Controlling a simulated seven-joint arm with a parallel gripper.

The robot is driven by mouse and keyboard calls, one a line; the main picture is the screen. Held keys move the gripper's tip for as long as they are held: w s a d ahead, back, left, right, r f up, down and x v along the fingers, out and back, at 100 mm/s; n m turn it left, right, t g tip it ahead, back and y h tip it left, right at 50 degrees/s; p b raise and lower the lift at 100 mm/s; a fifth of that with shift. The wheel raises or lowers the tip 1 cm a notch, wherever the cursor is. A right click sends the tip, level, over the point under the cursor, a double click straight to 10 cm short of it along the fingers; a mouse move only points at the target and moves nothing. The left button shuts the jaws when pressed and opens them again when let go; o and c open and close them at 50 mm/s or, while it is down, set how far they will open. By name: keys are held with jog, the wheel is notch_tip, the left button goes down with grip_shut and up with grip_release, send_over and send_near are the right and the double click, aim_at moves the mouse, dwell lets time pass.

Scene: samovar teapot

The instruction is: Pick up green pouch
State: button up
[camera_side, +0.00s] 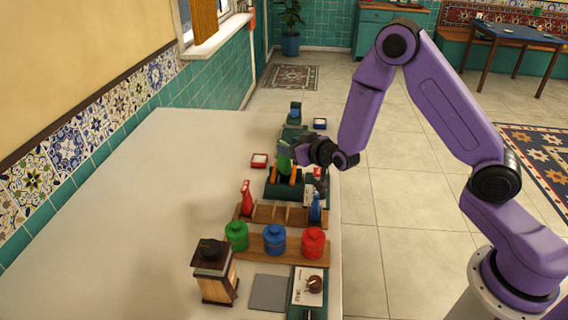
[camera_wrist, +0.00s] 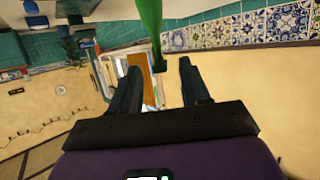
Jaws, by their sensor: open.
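The green pouch (camera_side: 284,159) stands upright near the middle of the counter in the side view, among dark green and orange parts. In the wrist view a green upright shape (camera_wrist: 151,25), which looks like the pouch, comes down from the top edge between the lines of my fingers. My gripper (camera_side: 298,148) is right beside the pouch, on its right in the side view, and points left. In the wrist view my gripper (camera_wrist: 158,66) has its two dark fingers wide apart, with nothing clamped between them. Whether a finger touches the pouch cannot be told.
A wooden rack (camera_side: 270,214) holds a red pouch (camera_side: 247,199) and a blue pouch (camera_side: 315,208). Green (camera_side: 237,236), blue (camera_side: 274,240) and red (camera_side: 312,242) canisters stand nearer. A wooden grinder (camera_side: 214,273) stands front left. The left of the white counter (camera_side: 130,220) is clear.

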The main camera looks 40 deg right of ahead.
jog(key=shift+x, duration=2.75)
grip_shut()
